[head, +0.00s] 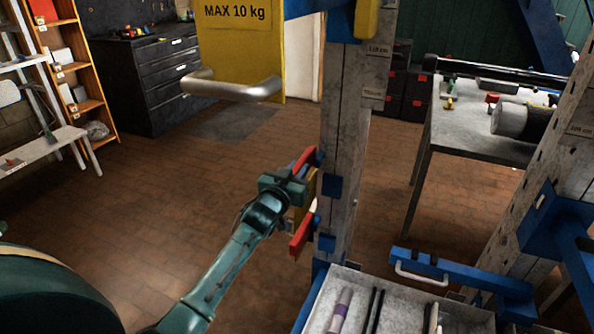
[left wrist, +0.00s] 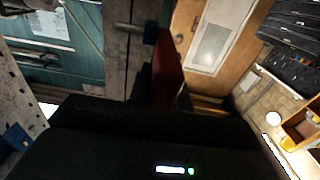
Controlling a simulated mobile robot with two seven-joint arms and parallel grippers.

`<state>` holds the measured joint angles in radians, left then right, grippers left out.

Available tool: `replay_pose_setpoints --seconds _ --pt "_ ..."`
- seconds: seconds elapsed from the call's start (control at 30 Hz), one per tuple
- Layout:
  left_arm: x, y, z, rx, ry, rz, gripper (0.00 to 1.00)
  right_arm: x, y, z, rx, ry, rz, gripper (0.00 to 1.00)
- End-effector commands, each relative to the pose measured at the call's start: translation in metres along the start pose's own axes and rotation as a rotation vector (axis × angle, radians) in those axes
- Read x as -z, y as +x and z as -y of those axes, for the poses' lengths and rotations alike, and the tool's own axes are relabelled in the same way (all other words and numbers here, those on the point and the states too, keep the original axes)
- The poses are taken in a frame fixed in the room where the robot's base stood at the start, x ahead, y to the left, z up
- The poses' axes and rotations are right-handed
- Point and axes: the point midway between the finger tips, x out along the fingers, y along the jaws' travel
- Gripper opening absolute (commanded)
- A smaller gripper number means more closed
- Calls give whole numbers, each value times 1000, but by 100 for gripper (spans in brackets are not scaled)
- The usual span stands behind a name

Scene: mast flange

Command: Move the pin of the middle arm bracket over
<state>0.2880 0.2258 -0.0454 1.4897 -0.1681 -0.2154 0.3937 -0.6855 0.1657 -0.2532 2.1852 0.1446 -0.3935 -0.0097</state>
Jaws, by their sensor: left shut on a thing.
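The grey mast (head: 346,120) stands upright in the middle of the head view. My left gripper (head: 304,198) is against its left side, with one red finger above and one below. Between them shows a yellow part (head: 308,188), which the gripper is shut on. The hand hides much of it, so I cannot tell whether it is the pin. Small blue blocks (head: 331,187) sit on the mast beside the fingers. In the left wrist view a red finger (left wrist: 168,72) is close to a blue peg (left wrist: 152,33) on the mast. My right gripper is not in view.
Above, a blue arm with a yellow end (head: 366,18) crosses the mast, near a yellow "MAX 10 kg" panel (head: 237,40) and a metal handle (head: 232,88). Below right are a tray (head: 462,318) of tools and a blue bar (head: 420,262). The floor left is open.

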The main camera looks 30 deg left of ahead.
Motion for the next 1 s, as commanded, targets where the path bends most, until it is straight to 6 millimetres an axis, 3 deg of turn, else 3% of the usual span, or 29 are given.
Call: replay_pose_setpoints --seconds 0.37,0.7,1.0 --pt "0 0 1 0 0 1 0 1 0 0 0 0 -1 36" --pt "1 0 52 1 3 2 0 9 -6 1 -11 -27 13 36" --pt "0 0 56 3 1 0 0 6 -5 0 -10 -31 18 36"
